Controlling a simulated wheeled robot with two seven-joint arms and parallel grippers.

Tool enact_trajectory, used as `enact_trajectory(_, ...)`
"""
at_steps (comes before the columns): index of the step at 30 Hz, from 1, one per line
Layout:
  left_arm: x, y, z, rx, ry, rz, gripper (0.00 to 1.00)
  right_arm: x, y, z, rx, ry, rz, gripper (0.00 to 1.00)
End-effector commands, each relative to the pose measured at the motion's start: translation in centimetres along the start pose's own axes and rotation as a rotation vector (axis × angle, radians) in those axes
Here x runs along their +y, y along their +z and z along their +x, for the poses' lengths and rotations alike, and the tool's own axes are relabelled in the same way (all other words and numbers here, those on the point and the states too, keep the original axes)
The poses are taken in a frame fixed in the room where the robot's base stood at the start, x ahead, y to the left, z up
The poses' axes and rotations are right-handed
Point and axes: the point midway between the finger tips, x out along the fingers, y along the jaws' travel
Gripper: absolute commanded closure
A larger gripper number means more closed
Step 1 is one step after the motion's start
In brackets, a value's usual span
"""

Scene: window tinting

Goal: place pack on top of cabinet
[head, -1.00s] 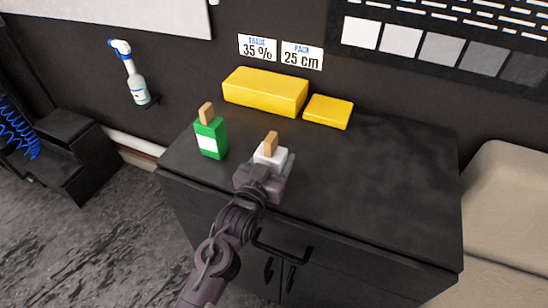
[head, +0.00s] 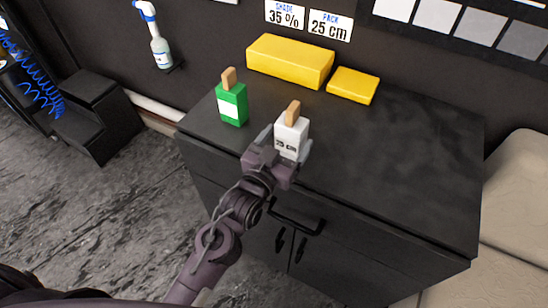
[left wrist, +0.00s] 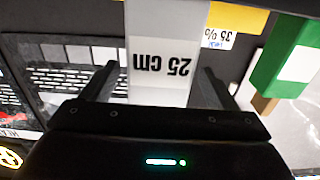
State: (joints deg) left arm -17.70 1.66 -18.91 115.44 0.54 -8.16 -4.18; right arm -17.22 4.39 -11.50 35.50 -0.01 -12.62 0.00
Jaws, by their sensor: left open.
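The white pack (head: 290,139), marked 25 cm and with a wooden-coloured top piece, stands upright on the black cabinet (head: 400,160) near its front edge. My left gripper (head: 287,150) is open at the pack's front, with a finger on either side of it. In the left wrist view the pack (left wrist: 160,60) appears upside down between the spread fingers (left wrist: 157,88), with a gap visible on each side. A green pack (head: 232,104) stands on the cabinet to the left. My right gripper is not in view.
A long yellow block (head: 290,62) and a smaller yellow block (head: 353,86) lie at the cabinet's back. Wall signs read shade 35 % (head: 285,15) and pack 25 cm (head: 331,25). The cabinet top's right side is clear. A spray bottle (head: 160,50) is by the wall.

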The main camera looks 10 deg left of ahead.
Motion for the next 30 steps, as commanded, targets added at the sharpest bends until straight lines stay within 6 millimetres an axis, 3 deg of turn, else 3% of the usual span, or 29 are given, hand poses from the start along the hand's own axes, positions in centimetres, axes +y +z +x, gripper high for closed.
enact_trajectory(6, 0.1, 0.2, -4.7, -0.004, 0.001, 0.000, 0.19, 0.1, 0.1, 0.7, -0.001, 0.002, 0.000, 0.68)
enact_trajectory(12, 0.0, 0.1, -6.9, -0.002, 0.001, 0.000, 0.19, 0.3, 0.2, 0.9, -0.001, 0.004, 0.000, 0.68)
enact_trajectory(30, 0.0, 0.0, -7.4, 0.000, 0.000, 0.000, 0.19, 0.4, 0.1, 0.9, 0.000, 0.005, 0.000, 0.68)
